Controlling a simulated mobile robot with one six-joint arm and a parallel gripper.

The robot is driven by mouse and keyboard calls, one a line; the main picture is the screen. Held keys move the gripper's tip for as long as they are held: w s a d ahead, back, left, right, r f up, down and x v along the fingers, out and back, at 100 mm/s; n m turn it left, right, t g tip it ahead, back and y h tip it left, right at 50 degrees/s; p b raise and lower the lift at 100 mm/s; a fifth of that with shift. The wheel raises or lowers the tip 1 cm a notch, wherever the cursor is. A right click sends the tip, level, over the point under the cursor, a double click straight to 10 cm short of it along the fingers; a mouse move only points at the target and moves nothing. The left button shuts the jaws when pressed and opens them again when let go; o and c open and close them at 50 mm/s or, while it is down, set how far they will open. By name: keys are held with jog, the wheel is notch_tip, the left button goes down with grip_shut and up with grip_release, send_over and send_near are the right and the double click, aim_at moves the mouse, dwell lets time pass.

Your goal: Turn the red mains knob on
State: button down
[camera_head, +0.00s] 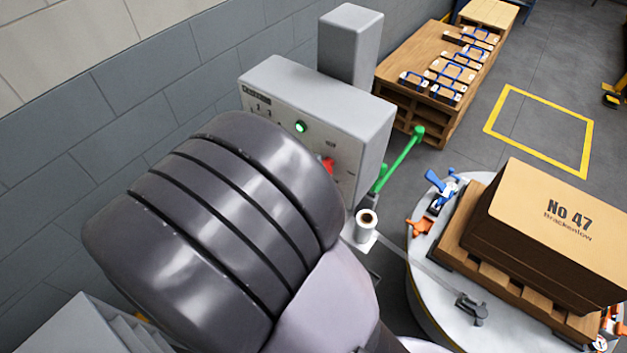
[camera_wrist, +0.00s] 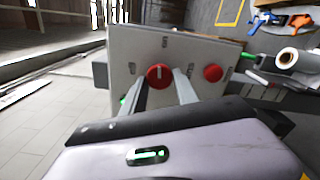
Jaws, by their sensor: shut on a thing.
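The red mains knob (camera_wrist: 159,76), round with a white pointer mark, is on the front of the grey control box (camera_wrist: 130,45) in the wrist view. The mark stands about upright in that picture. My gripper (camera_wrist: 160,82) is shut on this knob, one finger at each side. A second round red knob or button (camera_wrist: 213,73) sits to its right, apart from the fingers. In the head view the control box (camera_head: 310,85) shows a lit green lamp (camera_head: 301,126) and a red part (camera_head: 328,166); my arm hides its lower front and my gripper.
A round turntable (camera_head: 425,270) bears a pallet with a brown box (camera_head: 560,215) at the right. A white roll (camera_head: 367,225) stands beside the control box. Wooden pallets (camera_head: 425,60) are behind. A block wall (camera_head: 130,100) runs along the left.

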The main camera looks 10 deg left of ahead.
jog(key=shift+m+b, duration=0.65)
jog(key=shift+m, duration=0.35)
jog(key=c, duration=0.9)
grip_release()
jog(key=shift+c, duration=0.2)
jog(key=p+v, duration=0.3)
jog(key=v, duration=1.4)
jog(key=shift+s, duration=0.2)
jog(key=shift+a, duration=0.15)
